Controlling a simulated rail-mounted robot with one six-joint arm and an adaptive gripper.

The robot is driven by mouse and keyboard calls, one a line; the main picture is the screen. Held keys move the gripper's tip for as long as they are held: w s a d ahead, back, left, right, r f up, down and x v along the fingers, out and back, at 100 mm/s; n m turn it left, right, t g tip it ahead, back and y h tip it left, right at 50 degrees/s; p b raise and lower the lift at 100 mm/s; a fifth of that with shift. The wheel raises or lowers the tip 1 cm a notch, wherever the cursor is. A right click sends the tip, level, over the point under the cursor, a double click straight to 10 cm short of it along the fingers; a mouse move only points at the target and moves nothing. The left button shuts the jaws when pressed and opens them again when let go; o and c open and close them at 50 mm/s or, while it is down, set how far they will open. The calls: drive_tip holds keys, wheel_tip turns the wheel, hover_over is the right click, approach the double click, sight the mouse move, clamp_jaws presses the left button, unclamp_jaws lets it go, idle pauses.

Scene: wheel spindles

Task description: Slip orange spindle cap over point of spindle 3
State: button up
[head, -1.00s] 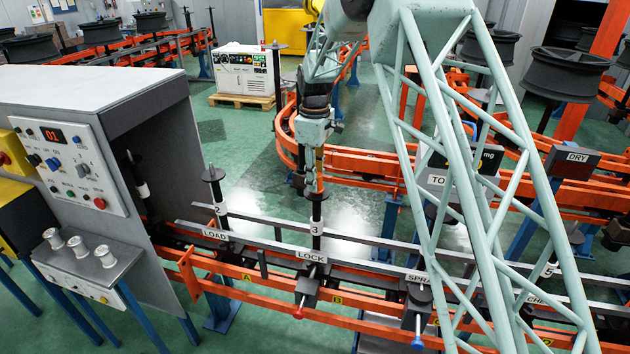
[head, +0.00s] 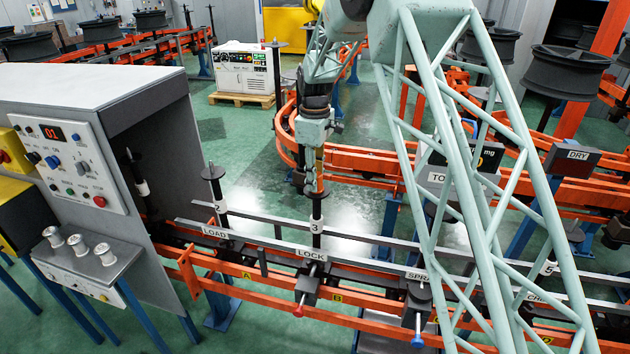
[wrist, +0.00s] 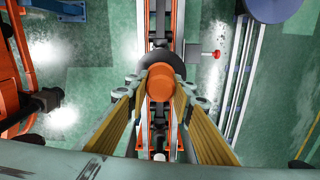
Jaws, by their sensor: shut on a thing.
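The orange spindle cap (wrist: 160,84) shows in the wrist view between the two yellow-padded fingers of my gripper (wrist: 160,95), which is shut on it. A dark round disc (wrist: 158,58) shows behind the cap. In the head view my gripper (head: 316,188) points down directly over spindle 3 (head: 316,210), a dark upright post with a white "3" label, at the LOCK station. The cap is hardly visible there. The spindle's point is hidden by the cap and fingers, and I cannot tell whether the cap touches it.
Another spindle (head: 214,190) stands to the left near the LOAD sign (head: 215,232). A grey rail (head: 370,240) and orange conveyor frames run beside spindle 3. A grey booth (head: 150,105) with a control panel stands at the left.

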drive_tip(key=o, duration=0.8)
drive_tip(key=shift+o, duration=0.2)
drive_tip(key=shift+r, duration=0.15)
wheel_tip(320, 180, up, 11)
drive_tip(key=shift+r, duration=0.35)
drive_tip(key=shift+r, duration=0.1)
idle(0.8)
